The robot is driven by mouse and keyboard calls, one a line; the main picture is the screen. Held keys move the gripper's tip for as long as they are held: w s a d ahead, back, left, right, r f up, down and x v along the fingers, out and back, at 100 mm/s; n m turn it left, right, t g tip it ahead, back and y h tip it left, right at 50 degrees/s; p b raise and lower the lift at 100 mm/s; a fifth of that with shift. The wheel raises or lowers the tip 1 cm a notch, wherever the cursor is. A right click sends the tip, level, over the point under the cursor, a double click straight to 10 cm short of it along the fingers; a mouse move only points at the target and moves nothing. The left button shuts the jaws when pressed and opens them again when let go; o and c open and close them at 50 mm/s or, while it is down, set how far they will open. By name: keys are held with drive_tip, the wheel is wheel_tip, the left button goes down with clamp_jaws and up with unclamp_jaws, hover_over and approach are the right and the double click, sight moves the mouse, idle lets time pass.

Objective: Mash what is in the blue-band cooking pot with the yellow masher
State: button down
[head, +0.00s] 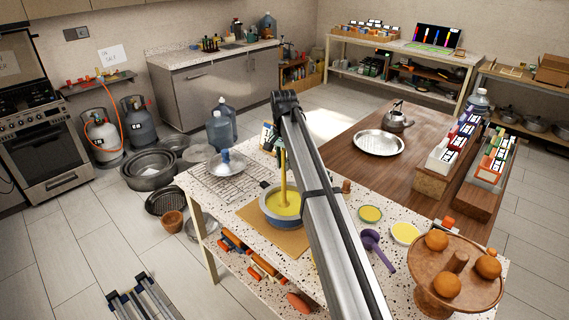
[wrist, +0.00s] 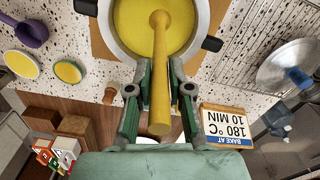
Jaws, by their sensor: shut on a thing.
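The blue-band cooking pot (head: 270,216) stands on a tan board on the speckled counter. It is full of smooth yellow contents, also in the wrist view (wrist: 133,25). The yellow masher (head: 283,178) stands nearly upright with its lower end in the pot at the contents; the lowest part cannot be made out clearly. In the wrist view, my gripper (wrist: 159,90) has its green fingers on both sides of the masher's yellow handle (wrist: 159,55), shut on it, above and beside the pot. In the head view my arm mostly hides the gripper.
A wire rack (head: 222,181) with a glass lid (head: 228,163) lies left of the pot. Right are yellow-topped round dishes (head: 370,214), a purple utensil (head: 371,240) and a stand (head: 467,272) with orange-brown balls. A baking sign (wrist: 230,125) stands close by the gripper.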

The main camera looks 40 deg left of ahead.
drive_tip(key=shift+r+p, duration=1.4)
drive_tip(key=shift+r, duration=1.9)
drive_tip(key=shift+r+p, duration=0.6)
drive_tip(key=shift+r, duration=1.4)
